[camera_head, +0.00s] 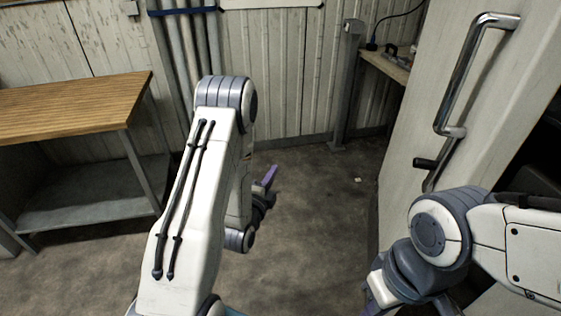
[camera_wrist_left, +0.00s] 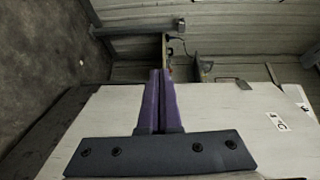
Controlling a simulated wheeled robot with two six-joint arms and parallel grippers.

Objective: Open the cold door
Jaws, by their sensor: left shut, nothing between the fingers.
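The cold door (camera_head: 408,130) is a pale, tall panel at the right of the head view, standing at an angle with a dark gap along its right side. Its long chrome handle (camera_head: 464,68) is on the face toward me, with a dark lever (camera_head: 428,163) below. My left gripper (camera_head: 268,177) is left of the door, over open floor, apart from the handle. In the left wrist view its purple fingers (camera_wrist_left: 161,76) are together and empty, in front of a white panel (camera_wrist_left: 215,108). My right arm is low in front of the door; its fingers are not clear.
A wooden-topped workbench (camera_head: 75,105) with a lower shelf stands at the left. A grey post (camera_head: 346,85) and a small bench (camera_head: 385,66) with items stand at the back by the corrugated wall.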

